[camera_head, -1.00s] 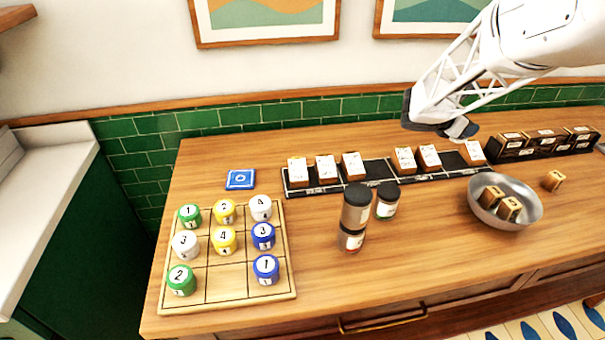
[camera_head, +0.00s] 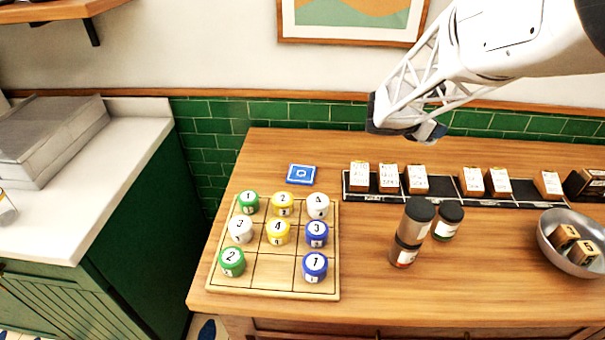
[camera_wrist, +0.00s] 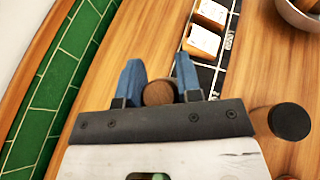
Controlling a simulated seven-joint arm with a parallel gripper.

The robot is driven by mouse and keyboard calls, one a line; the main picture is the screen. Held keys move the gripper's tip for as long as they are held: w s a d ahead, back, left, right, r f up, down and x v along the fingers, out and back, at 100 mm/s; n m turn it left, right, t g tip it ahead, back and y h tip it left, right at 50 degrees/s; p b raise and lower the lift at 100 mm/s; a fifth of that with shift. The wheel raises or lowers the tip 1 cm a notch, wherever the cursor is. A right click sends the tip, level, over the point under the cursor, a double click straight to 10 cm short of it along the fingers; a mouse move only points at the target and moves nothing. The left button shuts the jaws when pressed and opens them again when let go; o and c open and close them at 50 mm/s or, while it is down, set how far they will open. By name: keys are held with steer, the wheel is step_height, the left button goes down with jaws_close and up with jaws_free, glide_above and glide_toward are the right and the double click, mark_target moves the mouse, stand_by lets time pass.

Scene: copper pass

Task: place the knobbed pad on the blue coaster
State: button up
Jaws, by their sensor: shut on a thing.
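The blue coaster (camera_head: 301,174) lies flat on the wooden counter, behind the numbered board. It has a pale ring-like mark at its middle and nothing stands on it. My gripper (camera_head: 432,133) is above the back of the counter, right of the coaster, over the black card rack. In the wrist view, the blue fingers of my gripper (camera_wrist: 160,85) are shut on a round brown wooden thing, which I take to be the knobbed pad (camera_wrist: 158,93). Only its rounded top shows between the fingers. It cannot be made out in the head view. The coaster is outside the wrist view.
The board (camera_head: 262,287) carries several numbered pieces in front of the coaster. Dark-lidded jars (camera_head: 417,216), two stacked, stand at centre right. A metal bowl (camera_head: 548,238) holds blocks. Counter between coaster and rack is clear.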

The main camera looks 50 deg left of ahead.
steer(key=s+a+n+y, duration=0.2)
steer(key=s+a, duration=1)
steer(key=a, duration=0.1)
steer(key=n+t+y, duration=0.1)
steer(key=n+y, duration=0.1)
steer(key=y, duration=0.1)
glide_above(305, 177)
steer(key=shift+s+f, duration=0.1)
steer(key=shift+f, duration=2.5)
steer(key=shift+f, duration=0.1)
steer(key=shift+f, duration=3)
steer(key=shift+f, duration=1.9)
steer(key=shift+f, duration=0.1)
